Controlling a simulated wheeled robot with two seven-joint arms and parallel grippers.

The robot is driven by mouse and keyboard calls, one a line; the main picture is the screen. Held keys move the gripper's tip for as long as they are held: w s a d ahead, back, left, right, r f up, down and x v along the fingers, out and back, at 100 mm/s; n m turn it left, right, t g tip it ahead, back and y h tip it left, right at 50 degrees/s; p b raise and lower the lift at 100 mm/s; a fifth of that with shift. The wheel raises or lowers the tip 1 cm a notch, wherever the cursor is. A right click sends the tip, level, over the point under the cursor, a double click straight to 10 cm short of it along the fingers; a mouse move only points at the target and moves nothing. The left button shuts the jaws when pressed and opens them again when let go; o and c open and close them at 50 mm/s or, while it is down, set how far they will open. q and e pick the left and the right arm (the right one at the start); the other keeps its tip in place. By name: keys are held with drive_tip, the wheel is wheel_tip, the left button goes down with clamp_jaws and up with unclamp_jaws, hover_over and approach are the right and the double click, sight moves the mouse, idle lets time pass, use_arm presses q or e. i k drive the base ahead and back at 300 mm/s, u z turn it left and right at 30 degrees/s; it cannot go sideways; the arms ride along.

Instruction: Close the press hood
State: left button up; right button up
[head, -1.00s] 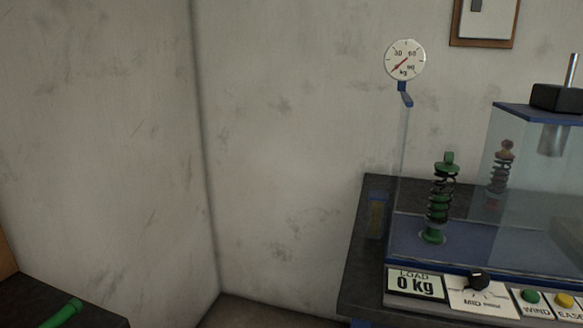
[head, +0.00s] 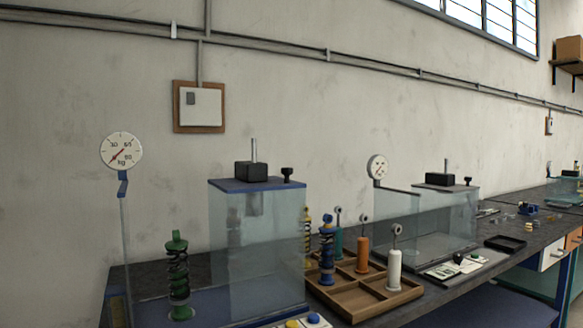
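The press (head: 255,187) stands on the bench at the left of the middle, with a blue top plate, a black block and clear walls that look like its hood. A green spring strut (head: 179,277) stands upright on the blue base, left of the clear box and apart from it. A dial gauge (head: 121,151) stands on a blue post at the press's left end. The hood appears slid to the right, leaving the strut uncovered. Neither of my grippers is in view.
A wooden tray (head: 358,308) right of the press holds several struts and cylinders. A second press (head: 447,188) with its own gauge (head: 377,167) stands further right. A black tray (head: 505,244) lies beyond it. Coloured buttons (head: 313,318) show at the bottom edge.

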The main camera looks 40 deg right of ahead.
sight(250, 177)
drive_tip(key=z, duration=0.1)
drive_tip(key=k, duration=0.35)
drive_tip(key=z, duration=1.35)
drive_tip(key=i, duration=0.5)
drive_tip(key=u, duration=0.2)
